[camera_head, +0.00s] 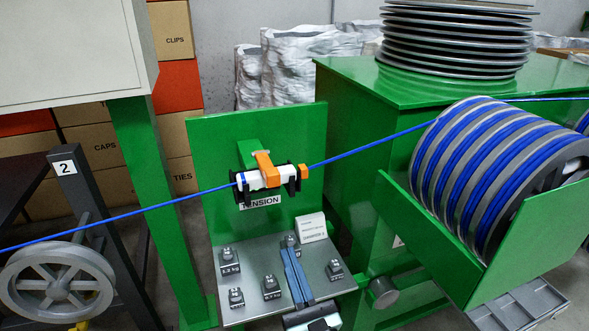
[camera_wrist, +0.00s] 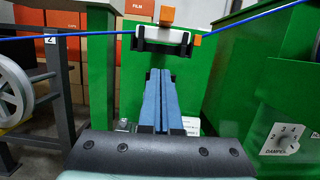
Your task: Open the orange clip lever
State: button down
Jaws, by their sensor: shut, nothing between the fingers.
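The orange clip lever (camera_head: 265,168) sits on top of a white clip body (camera_head: 265,179) on the green panel above the TENSION label. In the wrist view the lever (camera_wrist: 167,16) shows as an orange block above the white body. A small orange block (camera_head: 303,171) is at the body's right end. The blue cable (camera_head: 375,143) runs to the clip from both sides. My gripper (camera_head: 289,243) has blue fingers, shut together with nothing between them. It is below the clip, apart from the lever. In the wrist view its fingers (camera_wrist: 159,72) point toward the clip.
A metal shelf (camera_head: 255,312) below the clip carries several dark weights and a white label block (camera_head: 312,227). A large blue-and-grey cable drum (camera_head: 480,180) stands at right, and a grey wheel (camera_head: 60,283) at left. The green panel (camera_head: 218,150) stands behind the clip.

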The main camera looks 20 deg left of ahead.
jog(key=shift+d+f+m, duration=0.1)
jog(key=shift+m, duration=0.2)
jog(key=p, duration=0.2)
send_near(266, 165)
jog(key=w+a+f, duration=0.2)
jog(key=shift+w+d+r, duration=0.2)
jog(key=shift+w+r, duration=0.05)
jog(key=shift+r, duration=0.1)
jog(key=shift+r+p, duration=0.15)
jog(key=shift+p, duration=0.2)
